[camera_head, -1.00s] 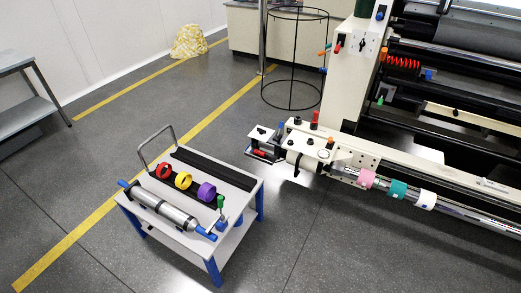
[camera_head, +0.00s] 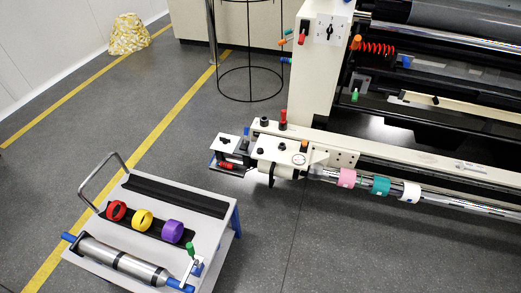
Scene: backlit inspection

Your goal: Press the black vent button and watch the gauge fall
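A small round gauge (camera_head: 299,158) sits on top of the cream block (camera_head: 274,147) at the near left end of the big machine. Its needle and scale are too small to read. Black knobs stand on the same end: one (camera_head: 264,121) beside a red knob (camera_head: 283,119), and another (camera_head: 260,150) at the left of the block. I cannot tell which black part is the vent button. My gripper and arm are not in view, and nothing is seen touching the block.
A white cart (camera_head: 219,213) with blue legs stands at the lower left, carrying red, yellow and purple rings and a metal roller (camera_head: 124,261). A shaft with pink, teal and white collars runs right from the block. Grey floor (camera_head: 330,245) in front of the machine is clear.

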